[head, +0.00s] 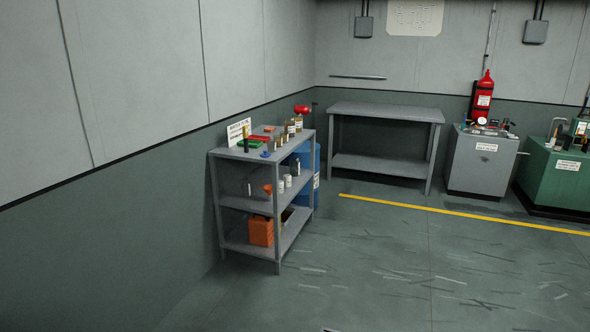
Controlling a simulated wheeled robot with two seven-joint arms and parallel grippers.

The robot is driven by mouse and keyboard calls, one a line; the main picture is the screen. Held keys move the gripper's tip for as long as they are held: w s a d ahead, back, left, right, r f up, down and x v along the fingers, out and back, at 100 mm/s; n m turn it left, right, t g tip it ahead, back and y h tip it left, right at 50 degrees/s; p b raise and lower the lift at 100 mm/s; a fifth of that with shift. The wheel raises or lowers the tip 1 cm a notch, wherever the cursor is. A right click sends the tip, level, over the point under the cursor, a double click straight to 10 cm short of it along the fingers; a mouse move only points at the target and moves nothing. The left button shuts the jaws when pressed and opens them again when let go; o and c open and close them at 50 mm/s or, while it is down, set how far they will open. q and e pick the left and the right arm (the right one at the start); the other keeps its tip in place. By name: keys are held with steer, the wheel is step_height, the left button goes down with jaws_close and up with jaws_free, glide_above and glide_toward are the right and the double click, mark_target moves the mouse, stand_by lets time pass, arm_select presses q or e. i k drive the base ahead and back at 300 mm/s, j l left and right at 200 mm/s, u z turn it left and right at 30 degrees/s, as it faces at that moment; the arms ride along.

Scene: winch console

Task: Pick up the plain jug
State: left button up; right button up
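No thing in the head view can be told for sure to be the plain jug. A grey metal shelf unit (247,208) stands against the left wall with small items on its levels. Its middle level holds an orange-and-grey item (267,190) and pale cans (288,181), too small to make out well. An orange container (261,231) sits on its bottom level. Neither of my grippers is in view.
A blue drum (316,175) stands behind the shelf unit. A bare grey workbench (385,110) is at the back wall, with a grey cabinet (480,163) and a green console (553,180) to its right. The floor in front is open, crossed by a yellow line (460,212).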

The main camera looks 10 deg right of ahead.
mark_target(294, 163)
steer(key=i+l+z, duration=0.35)
steer(key=i, duration=0.25)
steer(key=i+l+z, duration=0.1)
steer(key=i+z, duration=0.3)
steer(key=i, duration=0.2)
steer(key=i+z, duration=0.15)
steer(key=i, duration=2.1)
